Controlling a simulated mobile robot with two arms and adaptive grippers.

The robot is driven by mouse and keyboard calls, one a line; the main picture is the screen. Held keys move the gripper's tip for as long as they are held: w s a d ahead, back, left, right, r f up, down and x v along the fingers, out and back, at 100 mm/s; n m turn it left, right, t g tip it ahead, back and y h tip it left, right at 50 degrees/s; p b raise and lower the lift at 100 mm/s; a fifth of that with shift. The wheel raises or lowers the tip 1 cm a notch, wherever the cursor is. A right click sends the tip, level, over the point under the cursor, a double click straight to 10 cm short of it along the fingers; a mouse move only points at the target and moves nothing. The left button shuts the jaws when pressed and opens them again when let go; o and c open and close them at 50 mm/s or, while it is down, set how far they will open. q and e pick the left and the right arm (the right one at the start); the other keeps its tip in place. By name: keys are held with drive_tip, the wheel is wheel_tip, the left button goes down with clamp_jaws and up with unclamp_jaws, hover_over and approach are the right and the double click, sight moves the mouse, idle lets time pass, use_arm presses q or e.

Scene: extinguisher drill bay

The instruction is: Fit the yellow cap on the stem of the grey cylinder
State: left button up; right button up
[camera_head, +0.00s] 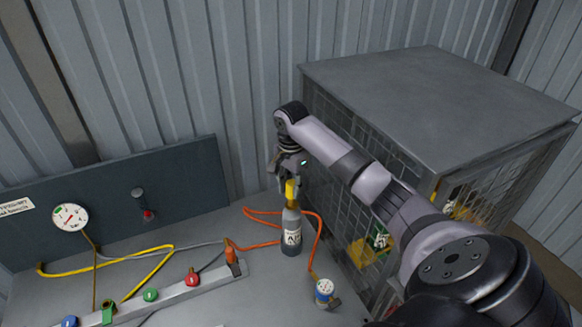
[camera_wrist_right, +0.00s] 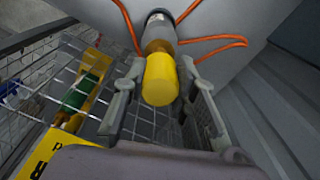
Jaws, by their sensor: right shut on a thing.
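The grey cylinder (camera_head: 291,237) stands upright on the bench, with a white label on its side. It also shows in the wrist view (camera_wrist_right: 160,27). The yellow cap (camera_head: 291,190) is right above the cylinder's top, lined up with it; in the wrist view the cap (camera_wrist_right: 160,78) covers part of the cylinder. My right gripper (camera_head: 288,175) points down and is shut on the cap, with a finger on either side in the wrist view (camera_wrist_right: 160,98). The stem is hidden, so I cannot tell whether the cap sits on it. My left gripper is not in view.
A wire cage (camera_head: 430,90) with a solid top stands close on the right. An orange hose (camera_head: 318,240) loops around the cylinder. A small gauge (camera_head: 324,291) lies in front. A manifold rail (camera_head: 180,290), yellow hose (camera_head: 150,262) and dial (camera_head: 69,217) are on the left.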

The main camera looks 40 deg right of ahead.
sight(291, 196)
drive_tip(key=shift+f, duration=0.2)
idle(0.5)
drive_tip(key=shift+f, duration=1)
drive_tip(key=shift+f, duration=0.75)
idle(0.8)
drive_tip(key=o, duration=0.9)
wheel_tip(291, 196, up, 12)
idle(0.4)
